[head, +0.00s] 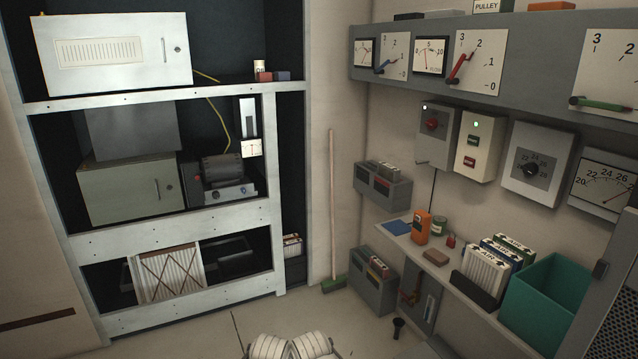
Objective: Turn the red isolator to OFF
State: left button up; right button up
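The red isolator appears to be the red rotary knob (432,124) on a grey wall box (424,148), below the meter shelf on the right wall. A small white light shows at the box's top left. The knob's position and any lettering around it are too small to read. Nothing touches the knob. Neither gripper can be made out. Two pale ribbed parts at the bottom middle seem to be mine, well below and left of the box.
Beside it hang a cream box (480,149) with a green light and a grey dial box (544,165). A broom (333,200) leans left. Some floor is clear.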

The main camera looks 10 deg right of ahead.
aim_at(432, 122)
jog(key=i+z, duration=0.25)
jog(key=i, duration=0.35)
jog(key=i+z, duration=0.25)
jog(key=i, duration=0.35)
jog(key=i+j+z, duration=0.2)
jog(key=i, duration=0.35)
jog(key=i+z, duration=0.3)
jog(key=i, duration=0.5)
jog(key=u, duration=0.15)
